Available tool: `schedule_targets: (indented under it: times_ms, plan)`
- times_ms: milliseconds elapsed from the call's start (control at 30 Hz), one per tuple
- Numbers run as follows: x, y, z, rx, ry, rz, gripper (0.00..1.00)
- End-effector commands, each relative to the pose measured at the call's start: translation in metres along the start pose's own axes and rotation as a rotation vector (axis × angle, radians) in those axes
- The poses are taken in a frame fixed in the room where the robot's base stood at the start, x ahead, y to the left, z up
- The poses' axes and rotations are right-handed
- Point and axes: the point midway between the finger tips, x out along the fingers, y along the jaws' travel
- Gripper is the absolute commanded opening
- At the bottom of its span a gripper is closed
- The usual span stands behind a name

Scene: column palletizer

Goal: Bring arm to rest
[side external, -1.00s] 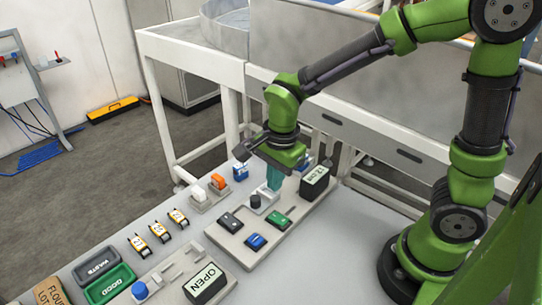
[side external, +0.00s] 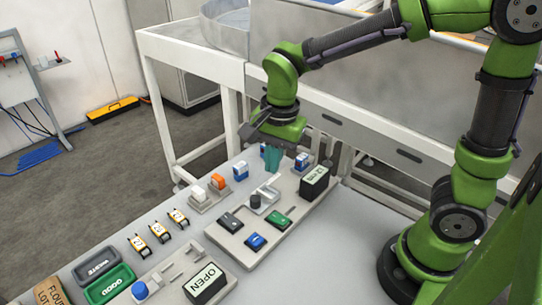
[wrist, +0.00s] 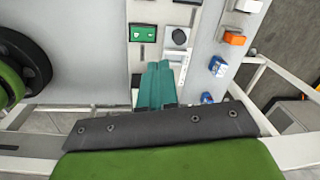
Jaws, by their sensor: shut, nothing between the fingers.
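My gripper (side external: 273,160) has teal fingers, pressed together and empty. It hangs pointing down above the back end of the grey panel (side external: 228,240). The shut fingers (wrist: 158,72) also show in the wrist view, over the panel's edge near the dark round knob (wrist: 179,37). Nothing is between them. My gripper appears clear of the panel and the parts on it.
The panel carries a black display box (side external: 314,183), a knob (side external: 255,201) and green (side external: 278,220), blue (side external: 255,242) and dark blocks. White and orange switches (side external: 217,181) stand to the left. Green GOOD tray (side external: 108,284) and OPEN box (side external: 205,284) are nearer. A white metal frame (side external: 190,48) stands behind.

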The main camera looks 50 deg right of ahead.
Motion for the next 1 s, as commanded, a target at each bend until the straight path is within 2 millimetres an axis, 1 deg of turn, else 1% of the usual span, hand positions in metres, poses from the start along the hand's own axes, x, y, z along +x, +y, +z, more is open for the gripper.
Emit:
schedule_targets:
  times_ms: [100, 200, 300, 400, 500, 633, 800, 1000]
  plan:
    - [-0.011, 0.016, -0.001, -0.28, -0.022, -0.069, 0.0]
    - [-0.026, 0.033, -0.004, -0.513, -0.014, -0.161, 0.0]
    - [-0.042, 0.053, -0.01, -0.728, 0.033, -0.27, 0.0]
    - [-0.056, 0.071, -0.015, -0.881, 0.108, -0.367, 0.0]
    - [-0.066, 0.085, -0.018, -0.944, 0.176, -0.436, 0.0]
    - [-0.076, 0.095, -0.022, -0.922, 0.224, -0.488, 0.0]
    - [-0.084, 0.098, -0.026, -0.902, 0.253, -0.51, 0.0]
    - [-0.083, 0.098, -0.026, -0.901, 0.251, -0.508, 0.0]
